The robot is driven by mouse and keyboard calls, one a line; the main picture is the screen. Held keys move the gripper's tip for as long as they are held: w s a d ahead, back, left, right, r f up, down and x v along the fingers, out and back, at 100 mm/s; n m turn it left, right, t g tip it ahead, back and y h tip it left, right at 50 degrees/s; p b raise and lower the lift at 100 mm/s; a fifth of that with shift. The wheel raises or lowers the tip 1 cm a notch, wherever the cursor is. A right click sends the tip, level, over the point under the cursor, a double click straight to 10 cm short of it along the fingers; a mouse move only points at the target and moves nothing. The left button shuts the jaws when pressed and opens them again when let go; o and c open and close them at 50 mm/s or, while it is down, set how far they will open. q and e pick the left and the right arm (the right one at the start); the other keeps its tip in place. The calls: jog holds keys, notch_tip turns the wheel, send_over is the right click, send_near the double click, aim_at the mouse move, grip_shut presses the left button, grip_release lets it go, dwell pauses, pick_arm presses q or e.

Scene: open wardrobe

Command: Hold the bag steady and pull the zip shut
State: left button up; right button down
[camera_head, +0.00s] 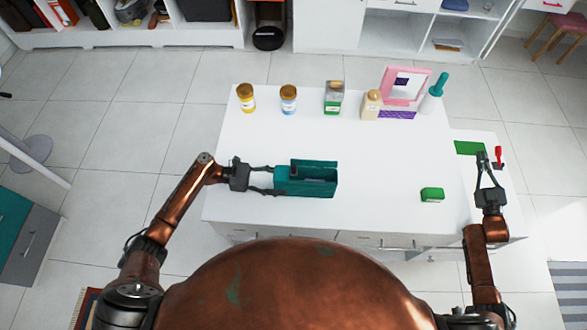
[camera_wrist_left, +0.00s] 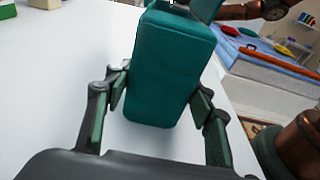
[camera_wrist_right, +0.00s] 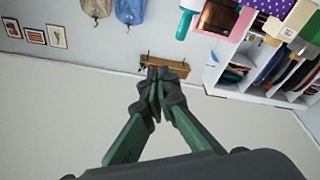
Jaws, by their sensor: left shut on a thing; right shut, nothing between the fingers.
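My left gripper (camera_head: 276,181) is shut on the bag's left end. In the left wrist view, the teal end wall of the bag (camera_wrist_left: 170,65) sits between the two fingers. My right gripper (camera_head: 484,156) is shut and empty, far to the right of the bag, above the table's right end. Its closed fingertips show in the right wrist view (camera_wrist_right: 157,88).
A green box (camera_head: 432,195) lies on the white table (camera_head: 370,160) between the bag and my right arm. Two jars (camera_head: 288,98), bottles, a pink-framed mirror (camera_head: 405,85) and a teal item (camera_head: 437,86) stand along the back. A green flat piece (camera_head: 468,148) and red item (camera_head: 498,157) are near my right gripper.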

jog(key=w+a+r+n+g+y, duration=0.2)
jog(key=a+r+n+g+y, duration=0.5)
jog(key=a, duration=0.9)
jog(key=w+a+r+n+g+y, duration=0.25)
jog(key=a+r+n+y, duration=0.4)
jog(key=a, duration=0.95)
jog(key=w+a+r+n+g+y, duration=0.4)
jog(key=a+n, duration=0.6)
jog(key=a, duration=0.5)
jog(key=s+a+n+g+h, duration=0.4)
jog(key=s+a+n+g, duration=0.35)
jog(key=a, duration=0.55)
jog(key=s+a+n+g+h, duration=0.5)
jog(key=s+a+n, duration=0.45)
jog(key=a, duration=0.35)
jog(key=n+t+h, duration=0.5)
jog(key=n+h, duration=0.2)
jog(key=h, duration=0.3)
send_near(294, 169)
jog(key=a, duration=0.3)
jog(key=shift+m, duration=0.25)
jog(key=shift+w+a+f, duration=0.1)
jog(key=shift+w+f, duration=0.05)
jog(key=shift+f, duration=2.1)
jog(key=shift+w+a+f, duration=0.15)
jog(key=shift+f, duration=2.15)
